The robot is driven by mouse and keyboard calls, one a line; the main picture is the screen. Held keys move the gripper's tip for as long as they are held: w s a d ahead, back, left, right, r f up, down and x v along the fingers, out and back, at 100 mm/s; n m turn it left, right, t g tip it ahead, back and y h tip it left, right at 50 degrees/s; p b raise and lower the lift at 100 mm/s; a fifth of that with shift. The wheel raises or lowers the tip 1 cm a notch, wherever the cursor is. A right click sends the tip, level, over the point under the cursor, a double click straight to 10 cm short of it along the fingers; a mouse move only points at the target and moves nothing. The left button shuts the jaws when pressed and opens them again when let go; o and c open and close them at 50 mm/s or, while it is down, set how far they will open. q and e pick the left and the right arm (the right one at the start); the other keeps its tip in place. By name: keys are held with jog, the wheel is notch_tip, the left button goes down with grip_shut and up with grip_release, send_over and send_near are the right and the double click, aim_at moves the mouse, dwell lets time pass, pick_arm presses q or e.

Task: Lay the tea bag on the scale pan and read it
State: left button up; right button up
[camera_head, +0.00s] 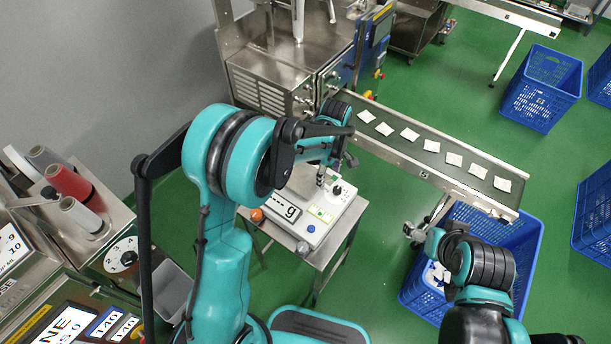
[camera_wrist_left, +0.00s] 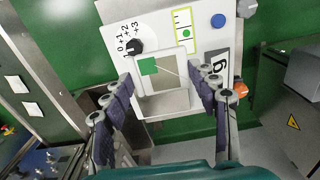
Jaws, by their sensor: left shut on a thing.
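The scale (camera_head: 314,232) is a white box on a small metal table, with a dial, a blue button and a display (camera_head: 285,208) showing dashes and a "g". My left gripper (camera_wrist_left: 165,82) is over the scale pan (camera_wrist_left: 172,104), its fingers on either side of a pale tea bag (camera_wrist_left: 178,62) with a string and green tag (camera_wrist_left: 148,66). I cannot tell whether the bag touches the pan. In the head view my arm hides the bag and most of the pan. My right gripper (camera_head: 417,232) is beside a blue crate; its finger gap is unclear.
A conveyor (camera_head: 385,150) with several tea bags runs behind the scale to the blue crate (camera_head: 532,228). A steel machine (camera_head: 270,75) stands at the back. More blue crates (camera_head: 540,88) are at right. Spools (camera_head: 68,183) and screens stand at left.

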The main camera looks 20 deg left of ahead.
pick_arm(q)
jog(key=b, duration=0.3)
send_over(304, 178)
notch_tip(304, 178, down, 7)
jog(key=shift+f, duration=0.1)
jog(key=shift+w+f+b, duration=0.1)
jog(key=shift+f+b, duration=0.75)
jog(key=shift+f, duration=1.05)
jog(key=shift+f, duration=0.1)
jog(key=o, duration=0.7)
jog(key=shift+c, duration=0.2)
